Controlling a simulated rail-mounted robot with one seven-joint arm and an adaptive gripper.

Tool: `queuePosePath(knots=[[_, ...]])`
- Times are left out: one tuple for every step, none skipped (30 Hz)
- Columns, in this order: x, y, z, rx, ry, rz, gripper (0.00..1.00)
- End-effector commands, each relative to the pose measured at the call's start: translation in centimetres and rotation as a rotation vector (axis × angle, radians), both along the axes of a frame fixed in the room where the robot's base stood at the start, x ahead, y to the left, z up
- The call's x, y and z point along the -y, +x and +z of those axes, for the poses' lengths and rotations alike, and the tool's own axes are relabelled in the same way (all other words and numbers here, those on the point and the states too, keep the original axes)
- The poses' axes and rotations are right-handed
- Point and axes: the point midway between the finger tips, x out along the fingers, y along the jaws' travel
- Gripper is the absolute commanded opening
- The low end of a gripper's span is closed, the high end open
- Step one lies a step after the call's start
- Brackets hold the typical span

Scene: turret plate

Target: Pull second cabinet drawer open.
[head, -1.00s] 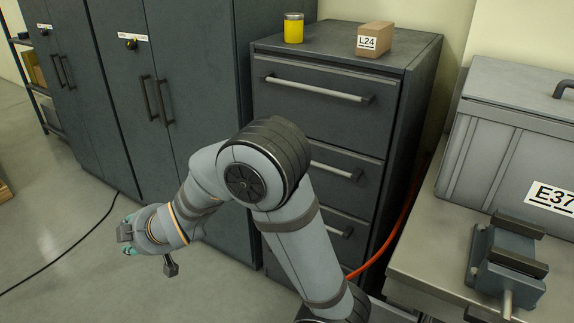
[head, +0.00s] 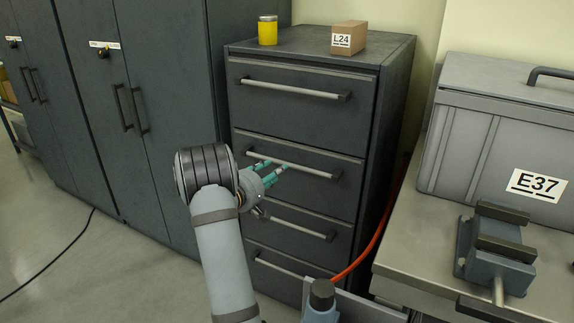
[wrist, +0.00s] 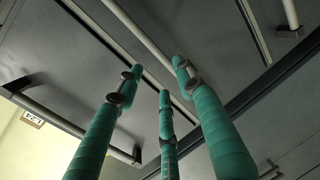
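The dark grey cabinet (head: 390,90) has several stacked drawers, each with a light bar handle. The second drawer (head: 320,190) from the top looks closed. Its handle (head: 318,171) runs across its upper part. My gripper (head: 270,170), with three teal fingers, is in front of this handle's left half, and the fingertips overlap it in the head view. In the wrist view, my gripper (wrist: 158,78) has its fingers spread and empty, with a handle bar (wrist: 136,38) passing behind the fingertips. I cannot tell whether they touch it.
A yellow jar (head: 267,31) and a box labelled L24 (head: 348,38) stand on the cabinet. A bench (head: 420,255) at right holds a grey case labelled E37 (head: 480,130) and a vise (head: 498,250). An orange hose (head: 375,240) runs beside the cabinet. Tall lockers (head: 170,90) stand at left.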

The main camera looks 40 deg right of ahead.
Motion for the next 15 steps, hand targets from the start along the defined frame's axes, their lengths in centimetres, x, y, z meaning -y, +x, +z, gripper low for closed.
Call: queuePosePath(knots=[[0.8,0.1,-0.2,-0.001,0.000,-0.005,0.38],[1.3,0.3,-0.2,0.000,0.000,-0.006,0.38],[1.9,0.5,-0.3,0.001,-0.001,-0.005,0.38],[2.4,0.8,-0.5,0.001,0.000,-0.004,0.38],[2.9,1.0,-0.6,0.002,0.001,-0.005,0.38],[3.6,1.3,-0.8,0.001,0.000,-0.004,0.38],[4.2,1.5,-0.9,0.001,0.000,-0.004,0.38],[4.6,1.8,-1.0,0.002,0.001,-0.004,0.38],[5.3,2.1,-1.1,0.002,0.001,-0.004,0.38],[5.7,2.3,-1.2,0.001,0.001,-0.002,0.38],[6.2,2.5,-1.3,0.001,0.001,-0.002,0.38],[6.7,2.7,-1.4,0.003,0.002,-0.003,0.38],[7.1,2.9,-1.5,0.002,0.002,-0.003,0.38],[7.4,3.1,-1.5,0.003,0.001,-0.002,0.38],[7.7,3.2,-1.6,0.002,0.001,-0.001,0.38]])
